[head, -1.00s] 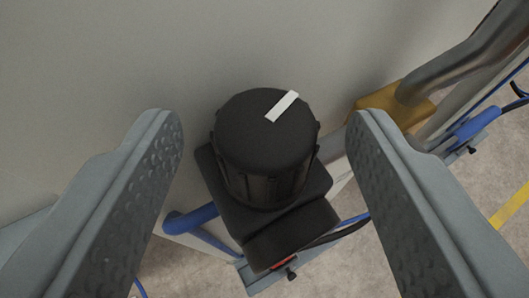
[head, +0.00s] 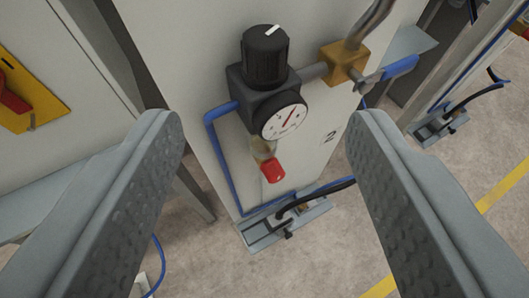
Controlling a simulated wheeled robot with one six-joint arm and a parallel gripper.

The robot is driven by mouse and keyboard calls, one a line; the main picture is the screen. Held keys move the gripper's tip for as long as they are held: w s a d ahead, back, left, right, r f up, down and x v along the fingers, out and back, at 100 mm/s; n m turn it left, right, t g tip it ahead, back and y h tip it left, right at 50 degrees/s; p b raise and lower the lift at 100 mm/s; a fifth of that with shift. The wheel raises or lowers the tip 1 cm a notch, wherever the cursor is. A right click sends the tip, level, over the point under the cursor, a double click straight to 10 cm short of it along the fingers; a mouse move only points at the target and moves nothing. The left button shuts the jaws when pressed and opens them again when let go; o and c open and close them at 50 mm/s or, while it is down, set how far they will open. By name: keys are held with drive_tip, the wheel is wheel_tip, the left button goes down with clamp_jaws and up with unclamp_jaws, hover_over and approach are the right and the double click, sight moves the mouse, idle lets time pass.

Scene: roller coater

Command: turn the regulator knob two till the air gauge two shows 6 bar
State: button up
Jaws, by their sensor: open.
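The regulator knob two (head: 265,58) is a black ribbed cap with a white mark on top, on a black regulator body fixed to a pale panel. The air gauge two (head: 284,122) is a small round white dial with a red needle on the front of that body; its numbers are too small to read. A "2" is printed on the panel to its right. My gripper (head: 265,125) is open and empty, its two grey fingers in the lower left and lower right of the view. The knob stands beyond the fingertips, apart from them.
A brass block (head: 344,62) with a metal pipe joins the regulator's right side. A red-ended fitting (head: 272,170) hangs below the gauge. Blue hose (head: 218,150) runs down the panel to a foot-level bracket (head: 262,232). A yellow plate with a red handle (head: 25,95) is at left.

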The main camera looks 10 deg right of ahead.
drive_tip(key=shift+v, duration=2.55)
drive_tip(key=s+d+f+n+t+y, duration=0.1)
drive_tip(key=s+d+f+t, duration=0.1)
drive_tip(key=s+d+f, duration=0.7)
drive_tip(key=s+d+f+n+t+y, duration=0.1)
drive_tip(key=s+d+f+t+y, duration=0.1)
drive_tip(key=s+d+f, duration=0.7)
drive_tip(key=d, duration=0.7)
drive_tip(key=shift+s+f+n, duration=0.2)
drive_tip(key=shift+s+n, duration=0.1)
drive_tip(key=shift+s, duration=0.1)
drive_tip(key=shift+d, duration=0.15)
idle(2.0)
